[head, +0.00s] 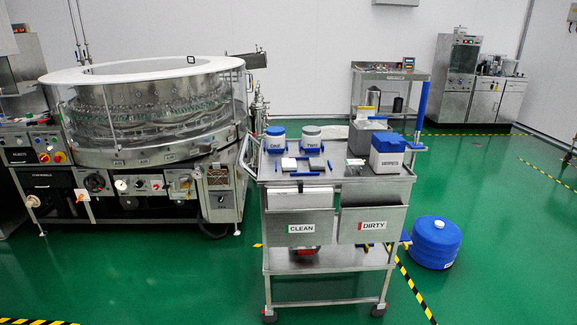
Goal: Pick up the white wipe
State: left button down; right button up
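No gripper shows in the head view. A steel cart (338,178) stands right of centre. A grey box with a blue lid (388,153) stands at the right of its top; its label appears to read WIPES. White material (298,196) shows above the front bin marked CLEAN (302,229); I cannot tell if it is a wipe. A small flat white piece (356,161) lies left of the labelled box. Two small pale pads (289,164) (317,163) lie at the left of the cart top. None of these is clearly identifiable as the white wipe.
Two blue-and-white tubs (275,139) (312,138) stand at the cart's back left. A DIRTY bin (371,225) hangs at the front right. A large round washer (155,110) is at left. A blue drum (435,243) stands right. Green floor before the cart is clear.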

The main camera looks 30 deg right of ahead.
aim_at(287, 164)
jog(key=z, duration=0.55)
jog(key=i+j+z, duration=0.15)
jog(key=i+z, duration=0.35)
jog(key=i+j+z, duration=0.45)
jog(key=l, duration=0.1)
